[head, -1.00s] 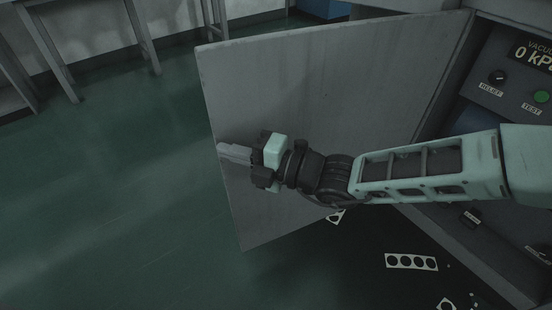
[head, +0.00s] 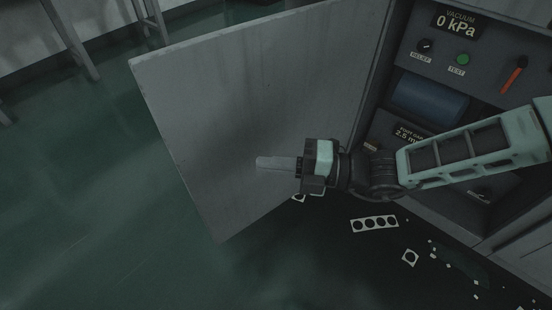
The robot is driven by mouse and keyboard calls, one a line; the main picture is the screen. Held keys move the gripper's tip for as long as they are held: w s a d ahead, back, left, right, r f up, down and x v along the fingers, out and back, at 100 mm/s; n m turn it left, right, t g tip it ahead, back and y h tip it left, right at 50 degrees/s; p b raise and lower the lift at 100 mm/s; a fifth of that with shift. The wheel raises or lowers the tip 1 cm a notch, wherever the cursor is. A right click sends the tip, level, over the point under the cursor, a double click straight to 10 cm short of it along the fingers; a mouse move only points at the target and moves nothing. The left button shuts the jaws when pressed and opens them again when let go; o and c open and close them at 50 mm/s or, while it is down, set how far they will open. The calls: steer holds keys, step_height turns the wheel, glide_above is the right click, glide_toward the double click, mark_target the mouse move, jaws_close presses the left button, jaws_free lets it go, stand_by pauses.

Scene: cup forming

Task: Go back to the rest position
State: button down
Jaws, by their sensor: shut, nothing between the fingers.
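My gripper (head: 274,164) is at the middle of the head view, its fingers pointing left. The fingers are together with nothing between them. The gripper shows in front of the open grey door panel (head: 230,90); I cannot tell how far it is from the panel. My arm reaches in from the right edge, across the front of the machine cabinet.
The cabinet's vacuum display (head: 458,20) reads 0 kPa, with a green test button (head: 463,59) and an orange-red lever (head: 514,75) nearby. A strip with round holes (head: 374,223) and scraps lie on the floor. Green floor (head: 90,190) at left is clear.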

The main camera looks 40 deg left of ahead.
steer(key=shift+w+d, duration=0.15)
steer(key=shift+d, duration=0.15)
steer(key=s+d+r+n+h, duration=0.2)
steer(key=s+d+n+h, duration=0.15)
steer(key=d+n, duration=0.45)
steer(key=s+d+r+n+h, duration=0.25)
steer(key=d+n+h, duration=0.25)
steer(key=n, duration=0.5)
steer(key=w+d+r+n+t+h, duration=0.1)
steer(key=d+r+n+t+h, duration=0.15)
steer(key=d+n, duration=0.45)
steer(key=d+r+n+t+h, duration=0.1)
steer(key=d+n+t+h, duration=0.15)
steer(key=d+n, duration=0.45)
steer(key=w+d+r+n+t+h, duration=0.1)
steer(key=d+n+t, duration=0.35)
steer(key=d, duration=0.45)
step_height(320, 180, up, 24)
steer(key=n+p, duration=0.1)
steer(key=p, duration=2.2)
steer(key=shift+s+d+f+p, duration=0.15)
steer(key=shift+p, duration=0.15)
steer(key=shift+g+h, duration=0.25)
